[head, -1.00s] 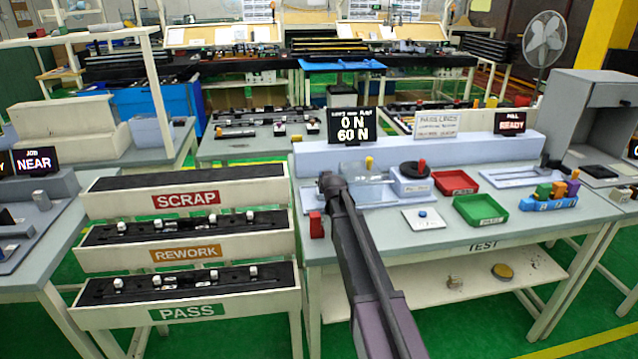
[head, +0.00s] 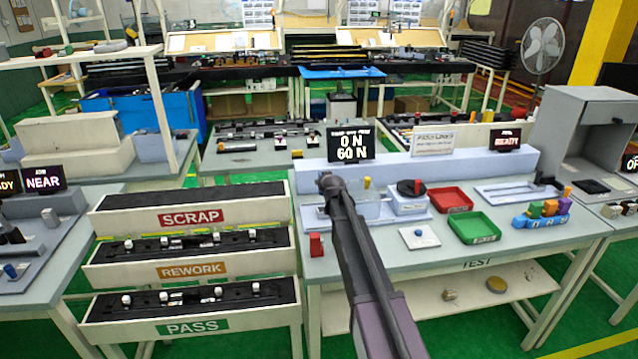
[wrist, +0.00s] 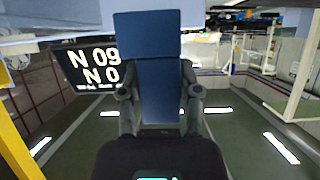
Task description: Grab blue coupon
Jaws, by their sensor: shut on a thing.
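In the wrist view my gripper (wrist: 160,94) is shut on a flat blue coupon (wrist: 161,88). The coupon stands out beyond the fingers, its upper part a lighter blue than the part between them. In the head view my arm reaches over the left part of the TEST bench (head: 480,247). The gripper end is seen from behind there, and the coupon does not show. A black display (head: 350,145) reading "0 N" and "60 N" stands behind the arm's end. It shows upside down in the wrist view (wrist: 94,68).
A red tray (head: 453,200) and a green PASS tray (head: 475,228) lie on the bench. A small red block (head: 316,245) and a white plate with a blue knob (head: 420,236) flank the arm. SCRAP, REWORK and PASS racks (head: 192,218) stand at left.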

